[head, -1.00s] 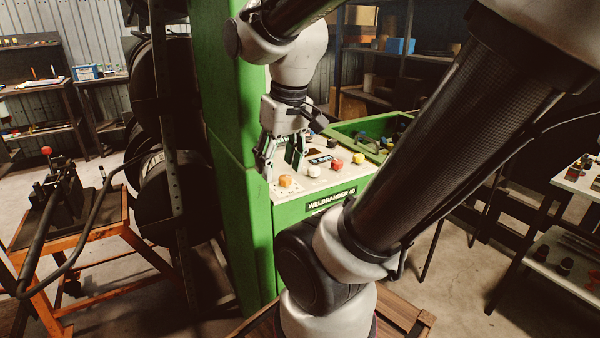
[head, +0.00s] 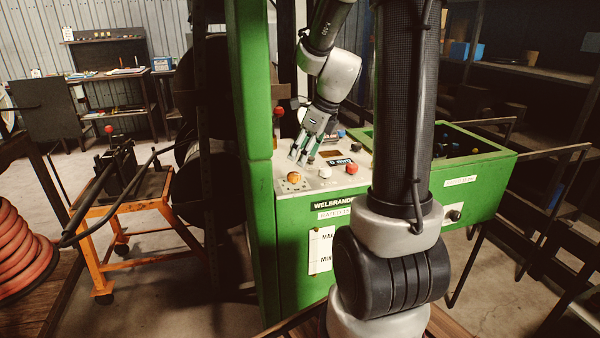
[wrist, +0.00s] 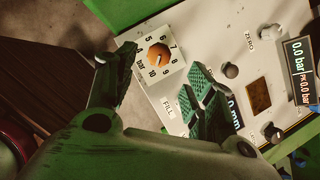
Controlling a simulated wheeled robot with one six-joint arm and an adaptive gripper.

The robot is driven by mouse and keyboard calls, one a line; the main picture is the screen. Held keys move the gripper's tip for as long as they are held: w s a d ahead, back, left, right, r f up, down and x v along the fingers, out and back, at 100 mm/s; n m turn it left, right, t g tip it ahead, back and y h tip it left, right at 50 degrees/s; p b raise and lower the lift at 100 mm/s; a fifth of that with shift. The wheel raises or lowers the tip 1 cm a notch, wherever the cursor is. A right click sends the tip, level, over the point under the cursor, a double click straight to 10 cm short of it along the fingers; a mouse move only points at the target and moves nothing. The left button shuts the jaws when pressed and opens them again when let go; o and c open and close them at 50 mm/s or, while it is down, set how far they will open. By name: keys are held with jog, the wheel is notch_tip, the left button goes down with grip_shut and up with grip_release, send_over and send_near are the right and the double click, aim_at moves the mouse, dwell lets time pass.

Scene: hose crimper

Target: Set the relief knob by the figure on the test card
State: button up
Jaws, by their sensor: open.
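In the head view my gripper (head: 301,158) is just above the panel by the knob. A white card (head: 321,250) with "MAX" and "MIN" lines hangs on the green front; its figures are unreadable and my arm partly hides that front.
A green bin (head: 490,170) extends right. A green column (head: 250,130) rises close left of the panel.

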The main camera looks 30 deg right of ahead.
aim_at(294, 173)
jog(key=x, duration=0.7)
jog(key=shift+w+f, duration=0.1)
jog(key=shift+f, duration=0.25)
jog(key=shift+a, duration=0.1)
jog(key=c, duration=1)
